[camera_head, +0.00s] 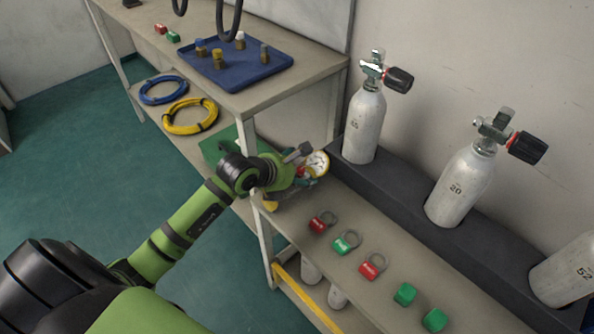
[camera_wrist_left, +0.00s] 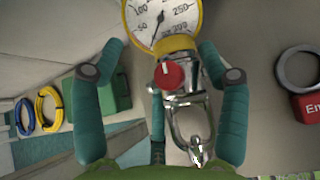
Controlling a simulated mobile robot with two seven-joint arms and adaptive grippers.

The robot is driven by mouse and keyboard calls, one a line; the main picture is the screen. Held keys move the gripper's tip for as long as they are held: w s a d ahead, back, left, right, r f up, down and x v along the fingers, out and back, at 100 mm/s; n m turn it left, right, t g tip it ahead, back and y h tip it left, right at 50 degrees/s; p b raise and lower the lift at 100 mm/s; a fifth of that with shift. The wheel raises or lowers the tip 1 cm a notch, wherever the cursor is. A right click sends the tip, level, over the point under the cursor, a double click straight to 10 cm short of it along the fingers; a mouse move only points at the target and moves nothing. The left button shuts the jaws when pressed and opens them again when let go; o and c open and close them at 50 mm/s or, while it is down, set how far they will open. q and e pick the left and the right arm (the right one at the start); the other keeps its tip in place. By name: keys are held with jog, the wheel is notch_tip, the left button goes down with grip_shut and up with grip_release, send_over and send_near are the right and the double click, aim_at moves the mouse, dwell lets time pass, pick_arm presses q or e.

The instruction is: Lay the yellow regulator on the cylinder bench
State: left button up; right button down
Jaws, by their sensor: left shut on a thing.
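The yellow regulator shows in the left wrist view as a round white gauge with a yellow rim (camera_wrist_left: 163,43), a red knob and a shiny metal clip below it. In the head view its gauge (camera_head: 317,163) shows at the far end of the cylinder bench (camera_head: 388,236). My left gripper (camera_head: 302,165) is shut on the regulator, with a finger on each side of it in the wrist view. The arm and gripper hide part of it. I cannot tell whether it touches the bench. My right gripper is not in view.
White cylinders (camera_head: 364,125) with valves stand in a dark rack (camera_head: 410,205) along the wall. A higher table at the back holds a blue tray (camera_head: 225,75). Blue and yellow hoses (camera_head: 190,117) lie on its lower shelf.

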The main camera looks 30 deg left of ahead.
pick_arm(q)
jog(key=shift+s+a+f+b, duration=0.15)
jog(key=shift+f+b, duration=0.2)
jog(key=shift+s+a+f, duration=0.1)
jog(key=shift+f, duration=0.1)
dwell(0.4)
jog(key=o, duration=1.7)
jog(key=shift+s+f, duration=0.1)
jog(key=shift+f, duration=0.1)
jog(key=v, duration=0.9)
jog(key=shift+a, duration=0.25)
